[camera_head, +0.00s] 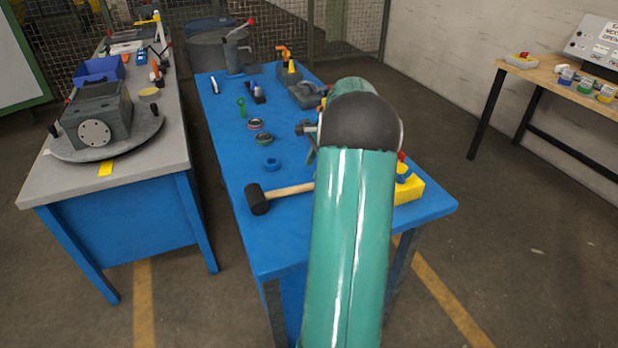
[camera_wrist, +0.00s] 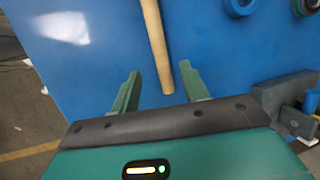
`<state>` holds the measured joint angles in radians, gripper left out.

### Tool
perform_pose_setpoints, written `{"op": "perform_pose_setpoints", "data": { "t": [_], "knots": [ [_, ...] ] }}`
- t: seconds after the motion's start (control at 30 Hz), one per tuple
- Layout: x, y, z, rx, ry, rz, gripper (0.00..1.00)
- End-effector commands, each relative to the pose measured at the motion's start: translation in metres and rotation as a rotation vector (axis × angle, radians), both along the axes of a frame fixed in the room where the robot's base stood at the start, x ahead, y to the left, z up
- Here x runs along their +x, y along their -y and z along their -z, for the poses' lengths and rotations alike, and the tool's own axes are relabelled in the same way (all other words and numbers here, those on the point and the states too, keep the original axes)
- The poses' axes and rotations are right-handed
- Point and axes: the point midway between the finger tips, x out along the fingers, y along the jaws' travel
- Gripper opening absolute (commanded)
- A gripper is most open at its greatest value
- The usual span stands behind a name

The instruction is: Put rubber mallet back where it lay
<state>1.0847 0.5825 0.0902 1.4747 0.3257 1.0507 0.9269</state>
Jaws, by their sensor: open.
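The rubber mallet has a black head (camera_head: 258,199) and a pale wooden handle (camera_head: 291,190). It lies on the blue bench (camera_head: 240,170) near its front left edge. In the wrist view the handle (camera_wrist: 155,40) points down between the two green fingers of my gripper (camera_wrist: 158,68). The fingers are open, with a gap on each side of the handle. I cannot tell how high they are above the bench. The mallet head is outside the wrist view. In the head view my own arm hides my gripper and the handle's right end.
A blue ring (camera_head: 271,164) and taped rolls (camera_head: 264,139) lie behind the mallet. A yellow block (camera_head: 410,190) stands at the bench's right edge. In the wrist view a grey fixture (camera_wrist: 285,95) is close to the right of my gripper. Bare bench lies left of the handle.

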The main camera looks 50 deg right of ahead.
Motion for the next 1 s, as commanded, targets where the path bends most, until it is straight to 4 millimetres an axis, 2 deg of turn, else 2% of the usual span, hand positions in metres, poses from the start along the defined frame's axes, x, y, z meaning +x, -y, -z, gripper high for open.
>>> {"op": "perform_pose_setpoints", "data": {
  "t": [0.03,0.2,0.47,0.57,0.67,0.77,0.9,1.0],
  "knots": [
    [-0.003,0.001,-0.01,-0.003,0.002,0.0,0.45],
    [-0.01,0.004,-0.031,-0.001,0.0,0.0,0.45],
    [-0.012,0.004,-0.037,0.0,-0.001,-0.001,0.45],
    [-0.006,-0.005,-0.043,-0.013,0.001,-0.03,0.45],
    [0.009,-0.036,-0.06,-0.055,0.001,-0.125,0.45],
    [0.026,-0.087,-0.087,-0.126,0.006,-0.283,0.45],
    [0.038,-0.172,-0.121,-0.241,0.015,-0.543,0.45],
    [0.037,-0.23,-0.139,-0.321,0.027,-0.727,0.45]
  ]
}}
